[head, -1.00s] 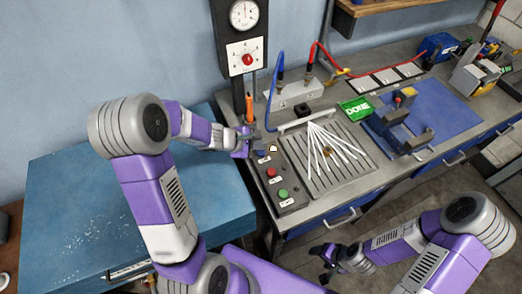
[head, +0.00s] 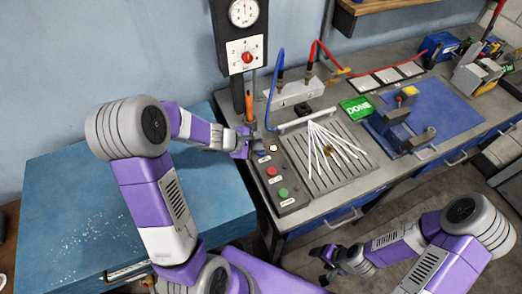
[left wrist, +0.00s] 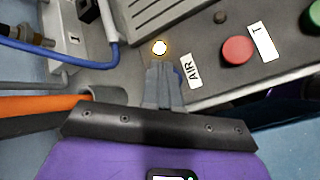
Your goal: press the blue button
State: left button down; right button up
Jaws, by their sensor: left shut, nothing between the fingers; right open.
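The control box (head: 290,207) on the bench's left end carries a red button (head: 272,171) and a green button (head: 284,193). My left gripper (head: 257,147) is shut and empty over the box's far end, beside a lit yellow-white lamp (head: 273,148). In the left wrist view, the fingertips (left wrist: 165,70) are together beside the AIR label (left wrist: 191,72). A sliver of blue button (left wrist: 180,76) shows by the fingers, which hide most of it; I cannot tell whether they touch it. My right gripper (head: 327,264) is open and empty in front of the bench.
A green DONE sign (head: 356,107) stands behind the slotted plate (head: 325,183), which bears white lines. An orange-handled tool (head: 249,107) and a dark post with a dial (head: 243,14) stand close behind my left gripper. Blue and red hoses cross the back.

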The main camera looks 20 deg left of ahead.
aim_at(259, 152)
pick_arm(q)
jog(key=shift+f+b, duration=0.4)
jog(key=shift+b, duration=0.15)
dwell(0.5)
jog(key=shift+r+p, duration=0.7)
jog(key=shift+r, duration=0.2)
notch_tip(259, 152, up, 6)
jog(key=p, duration=0.4)
jog(key=shift+p, duration=0.4)
